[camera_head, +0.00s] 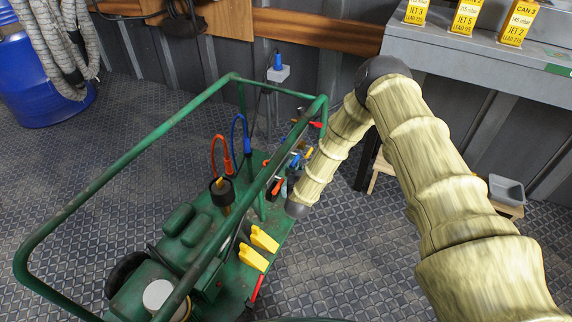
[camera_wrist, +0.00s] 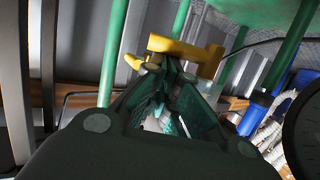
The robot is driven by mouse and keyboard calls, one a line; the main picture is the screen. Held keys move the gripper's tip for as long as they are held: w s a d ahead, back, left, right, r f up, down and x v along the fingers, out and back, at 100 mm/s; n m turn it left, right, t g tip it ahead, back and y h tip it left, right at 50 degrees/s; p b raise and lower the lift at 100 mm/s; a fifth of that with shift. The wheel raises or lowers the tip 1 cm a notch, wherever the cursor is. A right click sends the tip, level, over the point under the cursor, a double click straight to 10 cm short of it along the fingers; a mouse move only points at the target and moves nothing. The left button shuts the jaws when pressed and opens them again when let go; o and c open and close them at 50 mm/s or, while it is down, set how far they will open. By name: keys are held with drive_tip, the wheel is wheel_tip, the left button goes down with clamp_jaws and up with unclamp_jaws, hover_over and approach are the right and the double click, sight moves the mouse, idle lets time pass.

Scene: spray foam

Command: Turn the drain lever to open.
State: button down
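In the wrist view a yellow lever-like part (camera_wrist: 187,49) lies across the picture just beyond my gripper (camera_wrist: 170,68). Its left end drops in a short stub. My gripper's dark green fingers converge to nearly touching tips right at this part. I see nothing clearly between them, and contact with the yellow part cannot be told. In the head view a small yellow part (camera_head: 308,152) shows beside the end of my arm, at the far end of the green cart (camera_head: 228,255). My gripper there is mostly hidden by my sleeved arm and the cart rail. No label marks the drain lever.

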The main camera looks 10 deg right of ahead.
drive_tip(key=shift+s+f, duration=0.3)
drive_tip(key=shift+s, duration=0.15)
